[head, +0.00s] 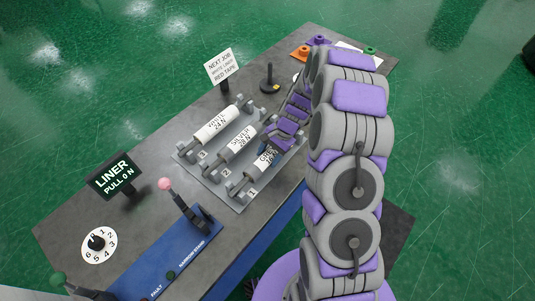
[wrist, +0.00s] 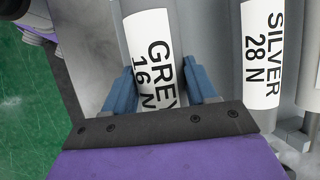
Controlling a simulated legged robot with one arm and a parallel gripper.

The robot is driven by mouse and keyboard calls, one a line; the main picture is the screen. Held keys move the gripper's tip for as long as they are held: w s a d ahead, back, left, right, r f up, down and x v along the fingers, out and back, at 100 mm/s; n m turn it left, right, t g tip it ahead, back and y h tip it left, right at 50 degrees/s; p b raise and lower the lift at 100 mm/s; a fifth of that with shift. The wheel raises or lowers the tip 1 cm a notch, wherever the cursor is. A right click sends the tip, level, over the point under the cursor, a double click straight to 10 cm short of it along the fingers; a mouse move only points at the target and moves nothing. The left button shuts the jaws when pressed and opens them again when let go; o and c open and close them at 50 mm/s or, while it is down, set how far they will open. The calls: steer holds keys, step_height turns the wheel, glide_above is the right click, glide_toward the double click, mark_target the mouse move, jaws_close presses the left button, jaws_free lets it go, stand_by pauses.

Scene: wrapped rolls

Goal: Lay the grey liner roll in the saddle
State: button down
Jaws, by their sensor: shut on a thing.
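The grey liner roll (head: 264,162), with a white label reading GREY 16 N, is at the near right end of the rack by the number 1. It also shows in the wrist view (wrist: 158,45). My gripper (wrist: 164,88) is shut on this roll, with one blue finger on each side of its label. In the head view my gripper (head: 274,150) comes down over the roll from behind and partly hides it. The roll looks in line with its rack place; I cannot tell whether it is lifted. I cannot tell which part is the saddle.
The silver roll (head: 239,143) and the vinyl roll (head: 217,126) lie parallel beside it on the rack (head: 212,183). A pink-knobbed lever (head: 183,205), a LINER PULL 0 N sign (head: 115,174) and a numbered dial (head: 97,243) stand left. A NEXT JOB sign (head: 223,67) stands behind.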

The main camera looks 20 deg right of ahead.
steer(key=shift+d, duration=0.1)
steer(key=c, duration=0.7)
jaws_free()
steer(key=shift+r, duration=0.1)
steer(key=o, duration=0.5)
steer(key=shift+a, duration=0.3)
steer(key=shift+c, duration=0.2)
steer(key=p+v, duration=0.2)
steer(key=v, duration=1.5)
steer(key=shift+r, duration=0.15)
